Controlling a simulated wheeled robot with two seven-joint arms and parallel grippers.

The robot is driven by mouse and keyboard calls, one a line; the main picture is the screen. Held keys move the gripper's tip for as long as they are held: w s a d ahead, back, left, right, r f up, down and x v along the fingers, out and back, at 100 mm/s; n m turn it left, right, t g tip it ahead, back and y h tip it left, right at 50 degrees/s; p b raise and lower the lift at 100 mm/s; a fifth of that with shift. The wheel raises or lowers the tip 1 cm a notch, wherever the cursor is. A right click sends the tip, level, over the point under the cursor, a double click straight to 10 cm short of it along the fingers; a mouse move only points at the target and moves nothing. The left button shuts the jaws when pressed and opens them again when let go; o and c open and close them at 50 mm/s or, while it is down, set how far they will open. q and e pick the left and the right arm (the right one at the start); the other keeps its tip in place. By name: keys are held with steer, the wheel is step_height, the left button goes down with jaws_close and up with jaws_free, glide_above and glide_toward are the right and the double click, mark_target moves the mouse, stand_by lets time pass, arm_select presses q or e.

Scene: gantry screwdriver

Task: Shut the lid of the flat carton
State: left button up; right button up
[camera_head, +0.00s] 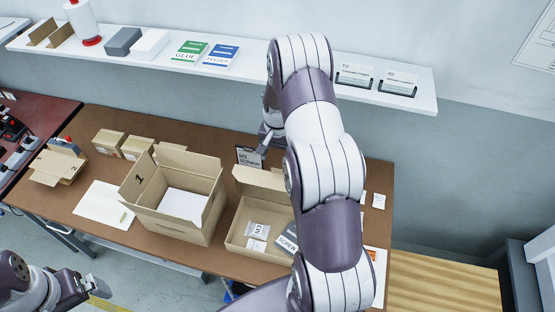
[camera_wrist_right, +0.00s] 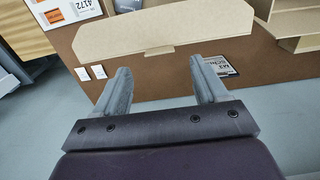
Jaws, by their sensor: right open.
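The flat carton (camera_head: 240,243) sits open on the brown table, with small packets and a dark screw box inside. Its lid (camera_head: 260,179) stands raised at the back, and my right arm hides part of the carton and lid. In the right wrist view the lid (camera_wrist_right: 165,36) is a tan panel beyond the fingertips. My right gripper (camera_head: 264,143) is behind the lid, near the table's back edge; its fingers (camera_wrist_right: 162,78) are apart and empty. My left gripper (camera_head: 88,288) is low at the left, away from the carton, and its opening is unclear.
A taller open box (camera_head: 178,225) marked 1 stands left of the flat carton. A dark screw card (camera_head: 247,157) lies behind the carton, near my right gripper. A white shelf (camera_head: 225,67) with glue and folder boxes runs along the wall.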

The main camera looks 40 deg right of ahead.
mark_target(278, 170)
step_height(278, 170, down, 4)
steer(key=shift+d+f+p, duration=0.15)
steer(key=shift+f+p, duration=0.1)
steer(key=shift+p, duration=0.55)
steer(key=shift+f, duration=0.6)
steer(key=shift+c, duration=0.3)
